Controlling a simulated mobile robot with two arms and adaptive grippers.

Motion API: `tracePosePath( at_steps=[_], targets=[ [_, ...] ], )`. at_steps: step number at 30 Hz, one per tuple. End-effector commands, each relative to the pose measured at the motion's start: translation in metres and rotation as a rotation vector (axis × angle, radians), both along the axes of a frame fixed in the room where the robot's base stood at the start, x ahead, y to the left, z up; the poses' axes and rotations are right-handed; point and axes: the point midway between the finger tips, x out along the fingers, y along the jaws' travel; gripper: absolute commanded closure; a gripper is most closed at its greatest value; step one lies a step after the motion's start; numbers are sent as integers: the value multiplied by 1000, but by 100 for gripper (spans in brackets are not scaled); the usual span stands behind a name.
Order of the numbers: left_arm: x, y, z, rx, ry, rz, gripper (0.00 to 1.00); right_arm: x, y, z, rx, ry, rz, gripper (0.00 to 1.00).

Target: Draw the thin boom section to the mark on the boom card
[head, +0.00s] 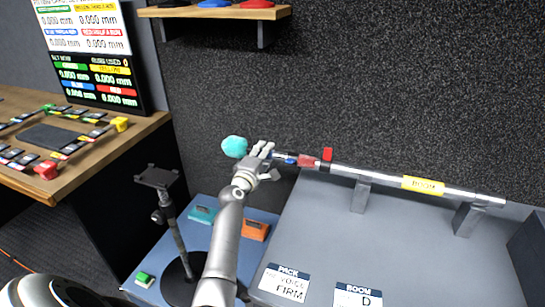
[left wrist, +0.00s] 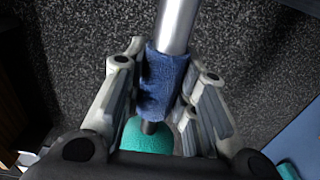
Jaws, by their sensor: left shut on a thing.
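The boom (head: 380,180) lies across two grey brackets on the grey bench, with a yellow BOOM label on it. Toward its left end are a red collar (head: 305,161), a red lever (head: 327,154) and a blue part. A teal foam ball (head: 234,147) is at the left tip. My left gripper (head: 268,152) is shut on the blue sleeve (left wrist: 163,85), between the ball and the collar. The left wrist view shows a finger on each side of the sleeve and the silver tube (left wrist: 178,25) beyond. The boom card (head: 358,297) shows a "D"; its smaller print is unreadable.
A pack card (head: 286,283) lies left of the boom card. A blue surface below my arm carries a teal block (head: 203,215), an orange block (head: 255,230) and a black stand (head: 170,215). A wooden desk (head: 60,180) with a screen (head: 95,55) is left. A shelf (head: 215,12) hangs above.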

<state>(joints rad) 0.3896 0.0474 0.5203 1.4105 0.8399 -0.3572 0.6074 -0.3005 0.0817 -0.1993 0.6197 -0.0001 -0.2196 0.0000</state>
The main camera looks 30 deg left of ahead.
Motion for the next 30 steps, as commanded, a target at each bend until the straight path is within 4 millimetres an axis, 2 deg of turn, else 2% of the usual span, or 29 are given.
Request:
tracePosePath(
  at_steps=[1,4,13,14,19,30],
  targets=[
    [-2,9,-3,6,2,3,100,0,-1,-5,-1,0,1,60],
    [-5,18,-2,4,2,1,100,1,-2,-6,-2,-1,1,60],
    [-5,20,0,1,2,1,100,1,-1,-5,-2,-1,1,60],
    [-5,20,0,1,2,1,72,1,-1,-5,-1,-1,1,60],
    [-5,20,0,1,1,1,51,1,-1,-5,-1,-1,1,60],
    [-7,19,0,1,1,1,51,2,3,-6,4,-2,0,60]
  ],
)
